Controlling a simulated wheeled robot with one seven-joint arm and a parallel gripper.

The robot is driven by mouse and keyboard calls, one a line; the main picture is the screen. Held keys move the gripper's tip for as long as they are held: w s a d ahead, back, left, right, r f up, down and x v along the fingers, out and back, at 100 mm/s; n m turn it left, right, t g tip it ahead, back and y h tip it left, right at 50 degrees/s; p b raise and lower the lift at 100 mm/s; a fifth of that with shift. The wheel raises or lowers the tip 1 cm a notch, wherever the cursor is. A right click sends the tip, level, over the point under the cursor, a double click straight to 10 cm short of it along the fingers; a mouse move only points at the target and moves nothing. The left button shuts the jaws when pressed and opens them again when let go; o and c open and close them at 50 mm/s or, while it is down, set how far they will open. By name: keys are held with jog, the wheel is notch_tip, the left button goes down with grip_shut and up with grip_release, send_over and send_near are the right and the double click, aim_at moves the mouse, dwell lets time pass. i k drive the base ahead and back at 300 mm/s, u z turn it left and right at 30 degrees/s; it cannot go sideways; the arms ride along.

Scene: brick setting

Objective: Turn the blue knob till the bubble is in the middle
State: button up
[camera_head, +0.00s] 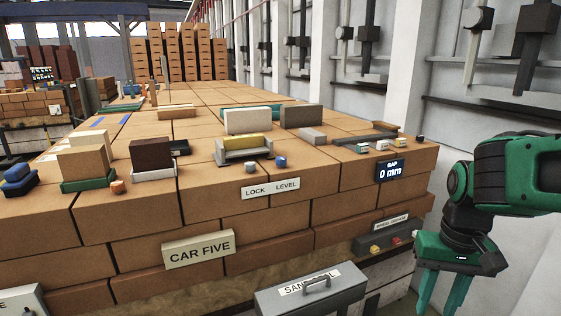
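A small blue knob (280,163) sits on the brick top, just right of a grey holder (238,156). The holder carries a yellow bar (245,142), which may be the level. A bubble is too small to make out. A white label below reads "LOCK LEVEL" (270,188). My gripper (440,300) hangs at the lower right, pointing down, well away from the knob and in front of the brick stack. Its teal fingers are apart with nothing seen between them; their tips run near or past the bottom edge of the picture.
An orange knob (117,187) and several blocks stand on the stack's left. White wall at right.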

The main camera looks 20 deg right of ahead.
aim_at(280, 160)
jog(key=k, duration=1)
jog(key=u, duration=0.65)
jog(key=i, duration=1.7)
jog(key=z, duration=0.55)
jog(key=i, duration=0.45)
jog(key=z, duration=0.25)
